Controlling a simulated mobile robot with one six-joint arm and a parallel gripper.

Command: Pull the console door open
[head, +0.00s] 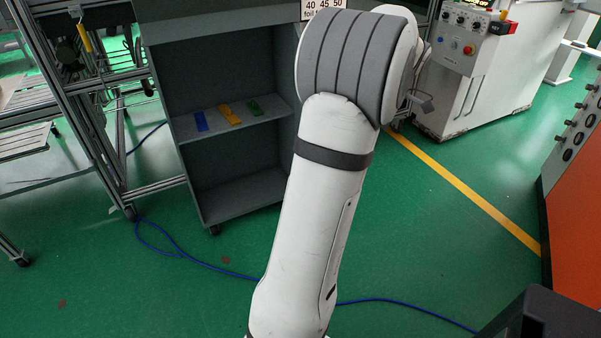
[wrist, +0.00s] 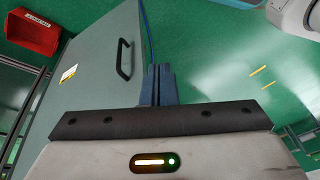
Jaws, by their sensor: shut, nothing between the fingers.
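The console (head: 225,112) is a dark grey cabinet left of my arm in the head view. Its front is open there, showing a shelf inside. In the wrist view the grey-green door (wrist: 95,35) fills the upper left, with a black bar handle (wrist: 123,60) near its right edge. My gripper (wrist: 160,70) is shut and empty. Its fingers appear beside the door's right edge, to the right of and below the handle, not around it. I cannot tell whether they touch the door. In the head view my arm hides the door.
Blue (head: 201,121), yellow (head: 230,114) and green (head: 255,107) pieces lie on the shelf (head: 190,135). A metal frame stands left, a white machine (head: 470,75) right. A blue cable (head: 400,301) crosses the green floor. A red bin (wrist: 35,32) shows beside the door.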

